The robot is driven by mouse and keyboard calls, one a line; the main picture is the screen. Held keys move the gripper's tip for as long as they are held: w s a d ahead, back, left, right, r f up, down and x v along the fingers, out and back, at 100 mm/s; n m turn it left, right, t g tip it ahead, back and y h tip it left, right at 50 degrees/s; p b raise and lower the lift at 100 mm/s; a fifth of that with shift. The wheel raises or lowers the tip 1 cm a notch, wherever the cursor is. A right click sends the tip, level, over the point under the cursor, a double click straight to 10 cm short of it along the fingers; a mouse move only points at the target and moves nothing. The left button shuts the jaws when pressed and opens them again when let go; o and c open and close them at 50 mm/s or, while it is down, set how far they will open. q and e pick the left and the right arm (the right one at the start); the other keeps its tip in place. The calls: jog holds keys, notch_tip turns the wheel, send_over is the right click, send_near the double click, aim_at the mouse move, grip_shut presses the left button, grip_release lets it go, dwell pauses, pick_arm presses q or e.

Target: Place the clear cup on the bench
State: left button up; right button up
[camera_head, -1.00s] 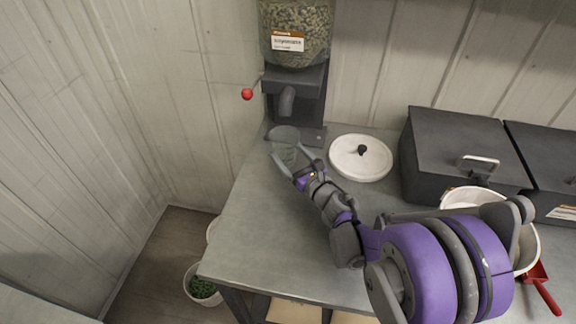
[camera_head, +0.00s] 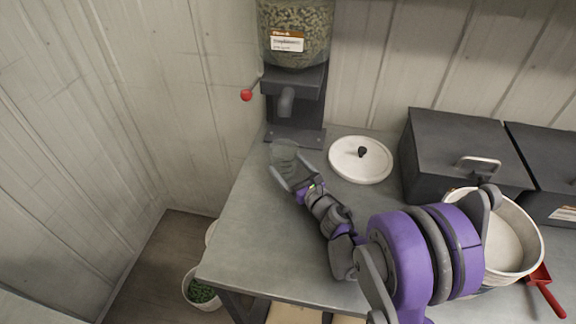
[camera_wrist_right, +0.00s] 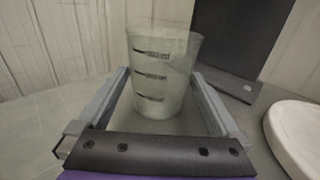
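The clear cup (camera_head: 284,155) is upright near the back left of the grey bench (camera_head: 256,225), in front of the dispenser. My right gripper (camera_head: 286,166) has one finger on each side of it, and the fingers appear to press on its walls. In the right wrist view the cup (camera_wrist_right: 164,75) stands between the two fingertips, looks empty and shows dark measuring marks. The cup's base is at or just above the bench top; I cannot tell if it touches. My left gripper is not in view.
A dispenser (camera_head: 294,88) full of pellets, with a red-knobbed lever, stands behind the cup. A round white lid (camera_head: 360,159) lies to the right. Dark boxes (camera_head: 463,155), a white bucket (camera_head: 520,220) and a red scoop (camera_head: 545,290) are farther right. The bench's front left is clear.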

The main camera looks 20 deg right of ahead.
jog(key=shift+r, duration=0.15)
jog(key=shift+s+d, duration=0.1)
jog(key=shift+s, duration=0.15)
jog(key=s, duration=0.3)
jog(key=s+d, duration=0.1)
jog(key=s, duration=0.7)
jog(key=shift+s+d+b, duration=0.2)
jog(key=shift+d+b, duration=0.05)
jog(key=shift+b, duration=0.1)
